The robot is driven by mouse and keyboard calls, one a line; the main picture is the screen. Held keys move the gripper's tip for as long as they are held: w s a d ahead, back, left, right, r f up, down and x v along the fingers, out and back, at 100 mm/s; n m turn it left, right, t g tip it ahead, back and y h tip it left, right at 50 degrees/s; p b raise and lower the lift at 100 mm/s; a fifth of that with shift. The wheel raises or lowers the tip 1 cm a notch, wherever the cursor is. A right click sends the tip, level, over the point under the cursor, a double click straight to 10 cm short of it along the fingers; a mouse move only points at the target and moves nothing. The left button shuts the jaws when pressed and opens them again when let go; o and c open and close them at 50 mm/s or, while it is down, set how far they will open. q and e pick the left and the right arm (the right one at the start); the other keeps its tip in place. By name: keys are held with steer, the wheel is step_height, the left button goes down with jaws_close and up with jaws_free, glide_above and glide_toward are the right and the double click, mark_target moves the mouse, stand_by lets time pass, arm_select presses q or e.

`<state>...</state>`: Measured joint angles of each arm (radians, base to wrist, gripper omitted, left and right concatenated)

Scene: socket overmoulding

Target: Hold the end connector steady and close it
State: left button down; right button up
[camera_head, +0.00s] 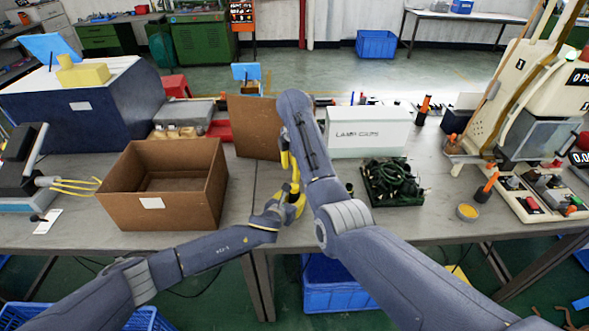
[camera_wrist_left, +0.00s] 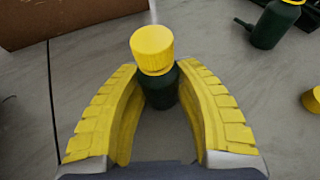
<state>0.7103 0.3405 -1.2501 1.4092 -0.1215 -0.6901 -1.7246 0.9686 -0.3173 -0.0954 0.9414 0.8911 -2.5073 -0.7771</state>
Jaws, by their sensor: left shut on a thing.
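The end connector has a dark green body (camera_wrist_left: 163,88) and a yellow cap (camera_wrist_left: 152,48) seated on top. It stands between the yellow fingers of my left gripper (camera_wrist_left: 158,72), which is shut on the green body; the cap sits above the fingertips. In the head view my left gripper (camera_head: 289,208) is near the table's front edge, and I cannot make out the connector there. My right gripper (camera_head: 290,163) points down just above the left one; its fingers are partly hidden by its arm, and their opening is unclear.
An open cardboard box (camera_head: 122,202) is on the left. A tray of dark green parts (camera_head: 405,195), a white lamp-caps box (camera_head: 345,143) and a round yellow item (camera_head: 467,211) lie right.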

mark_target(294, 186)
steer(key=n, duration=0.4)
steer(key=shift+r+n, duration=0.2)
steer(key=shift+n, duration=0.2)
steer(key=n, duration=0.3)
steer(key=shift+s+r+n, duration=0.1)
steer(key=shift+n, duration=0.3)
steer(key=shift+f, duration=4)
steer(key=shift+c, duration=0.3)
jaws_close()
